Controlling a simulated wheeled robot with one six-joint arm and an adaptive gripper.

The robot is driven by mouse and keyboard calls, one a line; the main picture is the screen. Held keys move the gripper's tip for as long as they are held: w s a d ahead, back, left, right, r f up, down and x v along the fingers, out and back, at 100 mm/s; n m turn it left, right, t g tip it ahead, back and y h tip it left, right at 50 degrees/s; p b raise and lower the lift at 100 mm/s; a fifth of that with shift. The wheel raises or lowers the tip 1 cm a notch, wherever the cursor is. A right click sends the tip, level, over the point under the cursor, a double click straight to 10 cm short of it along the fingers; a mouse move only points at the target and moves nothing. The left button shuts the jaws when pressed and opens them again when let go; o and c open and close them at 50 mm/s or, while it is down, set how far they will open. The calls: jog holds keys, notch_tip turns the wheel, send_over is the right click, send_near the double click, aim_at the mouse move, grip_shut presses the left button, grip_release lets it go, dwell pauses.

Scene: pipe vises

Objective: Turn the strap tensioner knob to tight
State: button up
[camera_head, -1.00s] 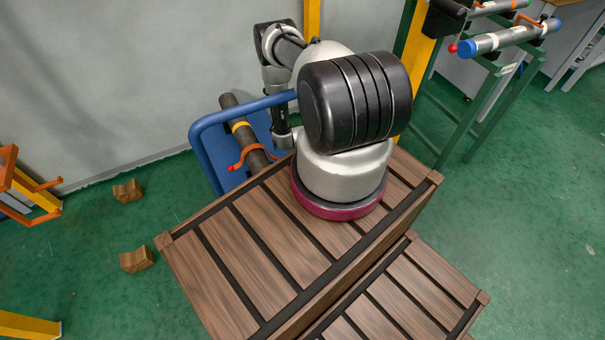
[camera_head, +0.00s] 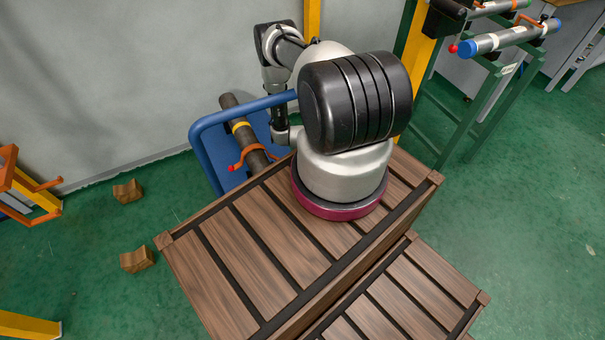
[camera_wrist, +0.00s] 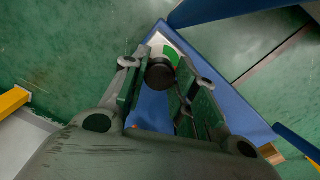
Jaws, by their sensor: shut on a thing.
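The strap tensioner knob (camera_wrist: 160,74) is a dark round knob in the wrist view, on the blue cart in front of a white and green label (camera_wrist: 169,52). My gripper (camera_wrist: 157,66) has its two fingers on either side of the knob and is shut on it. I cannot make out a pointer mark on the knob, so its setting cannot be told. In the head view the knob is hidden behind my arm, and the fingers are not clearly seen at the blue cart (camera_head: 212,122).
A dark pipe (camera_head: 229,104) with a yellow band and an orange, red-tipped handle (camera_head: 250,152) lies on the cart. Slatted wooden crates (camera_head: 250,250) fill the foreground. A green stand (camera_head: 480,110) holds pipes at right. Wooden blocks (camera_head: 137,259) lie on the floor.

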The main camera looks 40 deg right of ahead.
jog(key=shift+c, duration=0.2)
dwell(0.4)
jog(key=o, duration=1.1)
jog(key=shift+c, duration=0.2)
notch_tip(320, 180, up, 12)
jog(key=shift+a, duration=0.2)
